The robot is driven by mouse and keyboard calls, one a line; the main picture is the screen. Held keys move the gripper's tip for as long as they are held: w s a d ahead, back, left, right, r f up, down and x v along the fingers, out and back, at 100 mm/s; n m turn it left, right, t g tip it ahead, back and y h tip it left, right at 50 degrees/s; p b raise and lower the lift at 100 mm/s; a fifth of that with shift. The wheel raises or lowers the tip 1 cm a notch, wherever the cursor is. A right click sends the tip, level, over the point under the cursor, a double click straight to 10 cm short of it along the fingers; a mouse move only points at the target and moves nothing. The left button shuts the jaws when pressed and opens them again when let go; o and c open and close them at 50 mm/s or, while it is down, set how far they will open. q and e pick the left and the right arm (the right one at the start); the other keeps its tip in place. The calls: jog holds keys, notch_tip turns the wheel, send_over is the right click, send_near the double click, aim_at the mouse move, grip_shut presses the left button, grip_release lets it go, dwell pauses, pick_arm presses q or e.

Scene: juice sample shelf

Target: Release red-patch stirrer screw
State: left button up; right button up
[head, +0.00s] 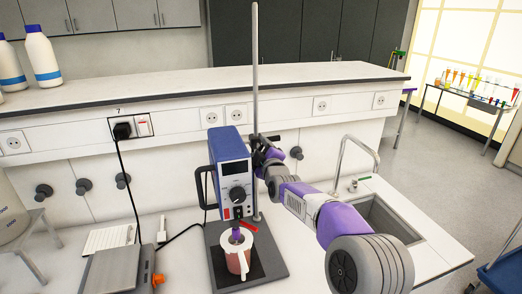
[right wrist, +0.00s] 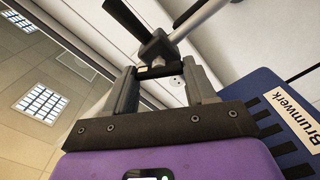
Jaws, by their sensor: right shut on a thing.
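The overhead stirrer (head: 229,160) is a blue and grey box with a dial, a handle and a small red patch near its lower front. It is mounted on a tall metal rod (head: 255,60) above a black base plate. My right gripper (head: 264,154) is behind the stirrer's right side, at the clamp by the rod. In the right wrist view my right gripper (right wrist: 160,70) is shut on the dark clamp screw (right wrist: 157,47), between its fingertips. The stirrer's blue housing (right wrist: 285,115) shows at the right there. My left gripper is not in view.
A reddish beaker (head: 236,259) stands on the base plate under the stirrer. A grey device (head: 120,272) with an orange knob is at the front left. A sink (head: 385,220) with a tap lies to the right. White bottles (head: 41,58) stand on the upper shelf.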

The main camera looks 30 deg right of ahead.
jog(key=n, duration=0.2)
jog(key=shift+f+n, duration=0.1)
jog(key=shift+n, duration=0.3)
jog(key=shift+n+b, duration=0.85)
jog(key=shift+n, duration=1.05)
jog(key=o, duration=1)
jog(key=shift+o, duration=0.2)
